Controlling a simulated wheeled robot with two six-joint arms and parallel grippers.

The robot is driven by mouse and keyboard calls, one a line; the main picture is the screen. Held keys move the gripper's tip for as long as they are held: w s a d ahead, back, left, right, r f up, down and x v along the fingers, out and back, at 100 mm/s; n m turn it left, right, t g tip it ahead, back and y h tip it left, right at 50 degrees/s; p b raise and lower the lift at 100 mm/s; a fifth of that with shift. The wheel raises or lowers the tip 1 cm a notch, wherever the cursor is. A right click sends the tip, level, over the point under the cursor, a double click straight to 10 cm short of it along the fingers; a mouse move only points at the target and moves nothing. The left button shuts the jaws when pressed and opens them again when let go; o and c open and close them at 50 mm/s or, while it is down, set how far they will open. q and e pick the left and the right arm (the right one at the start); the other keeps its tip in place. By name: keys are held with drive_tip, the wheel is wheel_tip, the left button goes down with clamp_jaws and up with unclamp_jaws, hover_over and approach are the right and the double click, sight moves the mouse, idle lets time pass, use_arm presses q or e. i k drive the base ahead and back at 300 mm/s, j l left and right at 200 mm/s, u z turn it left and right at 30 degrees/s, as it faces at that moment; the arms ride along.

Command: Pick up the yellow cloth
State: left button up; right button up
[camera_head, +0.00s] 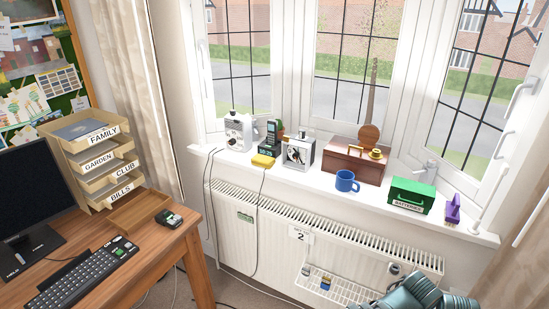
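A small yellow block-like item (263,160) lies on the white windowsill, in front of a dark phone (274,132) and left of a white and black device (299,152). It is the only plainly yellow thing of cloth-like size on the sill, but it is too small to tell whether it is folded cloth. Nothing touches it from above. Teal-grey rounded parts at the bottom right look like part of my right arm; no fingertips show there. My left gripper is not in view.
The windowsill (325,184) also holds a white machine (238,131), brown box (352,165), blue mug (346,181), green batteries box (411,196) and purple item (452,209). Below are a radiator (270,240) and wire rack (335,289). A desk (150,244) stands left. Cables hang near the sill.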

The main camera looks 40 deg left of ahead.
sight(265, 161)
drive_tip(key=u, duration=1.5)
